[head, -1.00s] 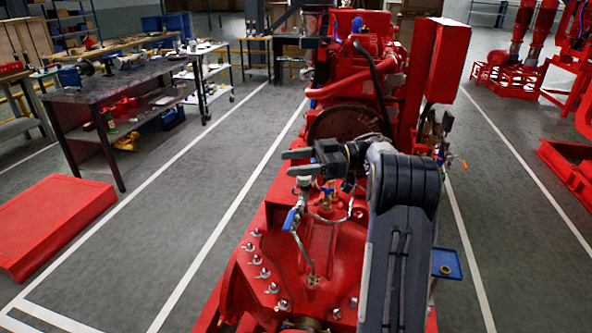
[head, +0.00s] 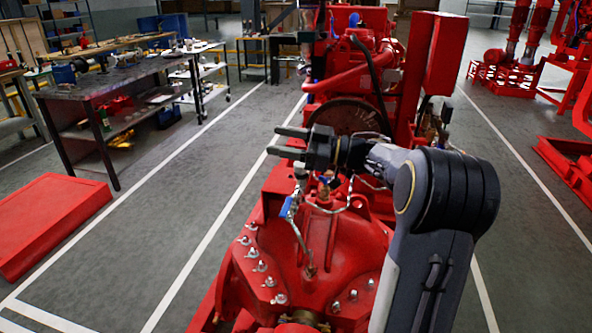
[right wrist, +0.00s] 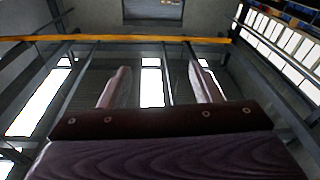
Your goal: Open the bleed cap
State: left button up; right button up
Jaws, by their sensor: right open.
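The red pump casing (head: 345,255) stands below my right arm. A thin metal line with a blue-handled valve (head: 286,207) rises from it to a small metal fitting (head: 300,170) at the top. This fitting may be the bleed cap; it is too small to be sure. My right gripper (head: 275,141) is open and empty, its fingers pointing left just above the fitting in the picture. I cannot tell the gap in depth. In the right wrist view, the two fingers (right wrist: 160,85) are apart with only ceiling and windows beyond. My left gripper is not in view.
The red engine (head: 350,60) and a tall red box (head: 440,55) stand behind the pump. A brass fitting (head: 323,195) with a blue handle and a curved metal line are close to the gripper. A workbench (head: 75,92) stands left.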

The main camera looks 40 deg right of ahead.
jog(key=w+d+f+m+t+h+b, duration=0.2)
jog(key=d+f+m+t+h+b, duration=0.25)
jog(key=m+h, duration=0.2)
jog(key=m+h+b, duration=0.3)
jog(key=m+h, duration=0.2)
jog(key=h, duration=0.4)
send_near(295, 163)
jog(key=w+d, duration=0.2)
jog(key=w, duration=0.1)
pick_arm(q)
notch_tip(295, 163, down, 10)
pick_arm(e)
jog(key=shift+g, duration=0.35)
jog(key=w, duration=0.7)
jog(key=shift+w+d, duration=0.35)
jog(key=shift+d, duration=0.05)
jog(key=shift+c, duration=0.4)
